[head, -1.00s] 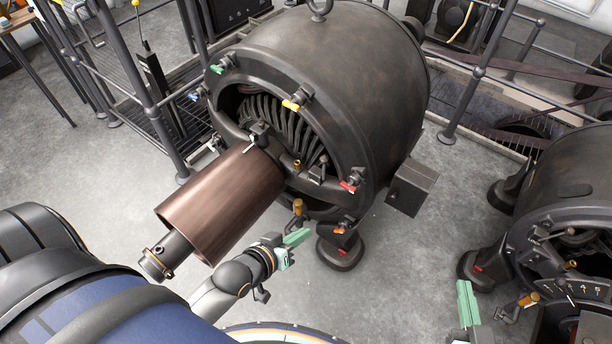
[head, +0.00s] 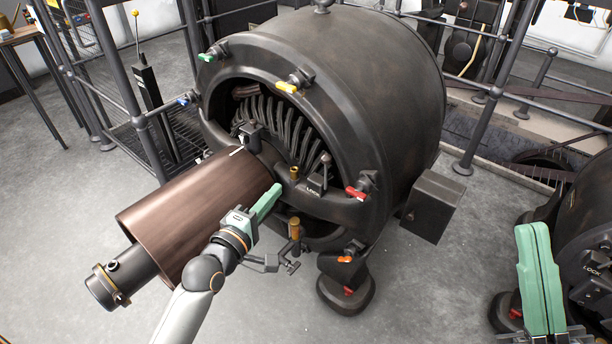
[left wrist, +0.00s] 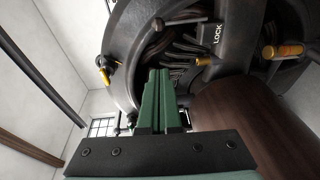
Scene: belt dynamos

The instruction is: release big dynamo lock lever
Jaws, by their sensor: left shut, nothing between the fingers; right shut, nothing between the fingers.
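The big dynamo (head: 370,100) is a large dark drum with an open front. Its lock lever (head: 326,166) is a short dark stick with a ball end, rising from a block marked LOCK (head: 315,188) on the front crossbar. The lever (left wrist: 178,22) and LOCK label (left wrist: 218,34) also show at the top of the left wrist view. My left gripper (head: 278,188) is shut and empty, left of and a little below the lever, apart from it. It also shows in the left wrist view (left wrist: 158,72). My right gripper (head: 533,228) is shut and empty at the right.
A brown cylinder (head: 185,205) on a shaft juts from the dynamo front, close beside my left gripper. Colored handles, such as the red one (head: 356,193), ring the opening. A second dynamo (head: 590,210) stands at the right. Railings (head: 130,90) stand behind.

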